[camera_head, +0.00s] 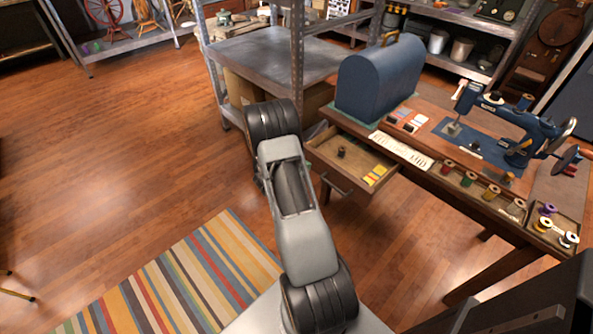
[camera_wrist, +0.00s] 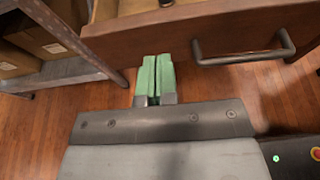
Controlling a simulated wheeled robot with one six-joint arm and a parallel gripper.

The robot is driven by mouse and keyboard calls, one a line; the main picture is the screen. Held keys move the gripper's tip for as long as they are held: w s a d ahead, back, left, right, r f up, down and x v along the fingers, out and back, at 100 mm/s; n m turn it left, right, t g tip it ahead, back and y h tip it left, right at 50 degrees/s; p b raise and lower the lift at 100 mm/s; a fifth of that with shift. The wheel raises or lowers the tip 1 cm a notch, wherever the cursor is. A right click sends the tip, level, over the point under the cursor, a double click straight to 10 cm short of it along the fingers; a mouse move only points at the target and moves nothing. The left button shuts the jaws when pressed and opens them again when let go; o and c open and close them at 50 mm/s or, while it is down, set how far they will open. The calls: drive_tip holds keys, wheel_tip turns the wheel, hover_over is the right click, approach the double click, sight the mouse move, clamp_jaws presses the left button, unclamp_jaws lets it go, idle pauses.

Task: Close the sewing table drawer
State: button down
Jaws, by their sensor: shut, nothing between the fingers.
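The sewing table drawer (camera_head: 350,165) is pulled out at the left end of the wooden sewing table (camera_head: 430,165). It holds a dark spool and some coloured cards. Its dark bar handle (camera_head: 338,187) is on the front face. In the wrist view the drawer front (camera_wrist: 190,35) fills the upper part, with the handle (camera_wrist: 243,54) to the right. My gripper (camera_wrist: 156,72) has its green fingers together and empty, pointing at the lower left part of the drawer front; whether they touch it I cannot tell.
A blue sewing machine (camera_head: 515,125) and a blue domed case (camera_head: 380,80) stand on the table. A metal shelf (camera_head: 275,55) with cardboard boxes (camera_wrist: 28,38) stands close to the left of the drawer. A striped rug (camera_head: 175,285) lies on the open floor at lower left.

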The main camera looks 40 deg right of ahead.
sight(319, 158)
drive_tip(key=shift+r+x, duration=0.2)
drive_tip(key=shift+x, duration=0.6)
drive_tip(key=shift+r+x, duration=0.15)
drive_tip(key=shift+x, duration=0.65)
drive_tip(key=shift+r+x, duration=0.2)
drive_tip(key=shift+x, duration=0.65)
drive_tip(key=shift+d, duration=0.2)
